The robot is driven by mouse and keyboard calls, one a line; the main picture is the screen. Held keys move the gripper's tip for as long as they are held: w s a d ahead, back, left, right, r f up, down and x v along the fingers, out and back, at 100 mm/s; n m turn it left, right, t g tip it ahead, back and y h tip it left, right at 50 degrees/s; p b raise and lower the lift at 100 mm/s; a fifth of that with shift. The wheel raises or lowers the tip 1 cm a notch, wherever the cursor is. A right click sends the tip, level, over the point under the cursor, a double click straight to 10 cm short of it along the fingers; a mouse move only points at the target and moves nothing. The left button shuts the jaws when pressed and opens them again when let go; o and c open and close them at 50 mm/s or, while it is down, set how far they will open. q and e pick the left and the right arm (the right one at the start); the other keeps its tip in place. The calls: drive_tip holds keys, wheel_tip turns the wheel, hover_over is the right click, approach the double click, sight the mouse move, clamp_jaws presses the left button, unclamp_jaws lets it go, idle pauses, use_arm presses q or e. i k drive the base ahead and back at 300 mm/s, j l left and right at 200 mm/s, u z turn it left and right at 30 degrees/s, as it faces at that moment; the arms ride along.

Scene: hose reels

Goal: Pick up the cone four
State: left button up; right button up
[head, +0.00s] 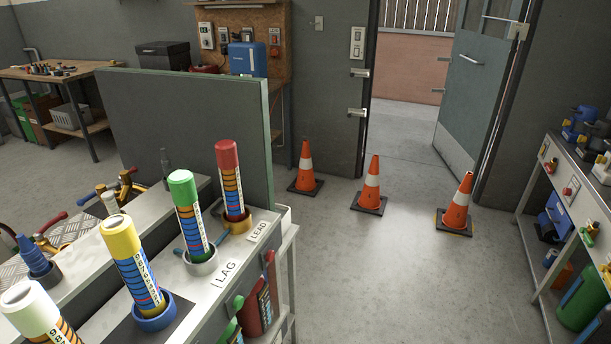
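Three orange traffic cones with white bands stand upright on the grey floor near the doorway. The left cone (306,169) is by the wall, the middle cone (372,186) is in front of the door opening, and the right cone (458,207) is before the open door. The left and middle cones have dark square bases; the right one's base has a yellow-orange edge. I see no number on any cone, so I cannot tell which is cone four. Neither of my grippers is in view.
A bench (205,287) with coloured upright cylinders and LAG and LEAD labels fills the near left, backed by a grey panel (187,122). A loaded shelf unit (534,187) stands at right. The door (477,85) is open. The floor (410,280) between is clear.

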sight(369, 200)
drive_tip(key=i+l, duration=0.2)
drive_tip(key=l, duration=0.15)
drive_tip(key=i+l, duration=0.2)
drive_tip(key=l, duration=0.2)
drive_tip(key=i+l, duration=0.5)
drive_tip(key=i+l+z, duration=0.1)
drive_tip(key=i+l, duration=0.4)
drive_tip(key=i+l+z, duration=0.1)
drive_tip(key=i+l, duration=0.35)
drive_tip(key=i, duration=0.25)
drive_tip(key=i+z, duration=0.1)
drive_tip(key=i, duration=0.75)
drive_tip(key=i+j, duration=0.15)
drive_tip(key=i, duration=0.7)
drive_tip(key=l+z, duration=0.05)
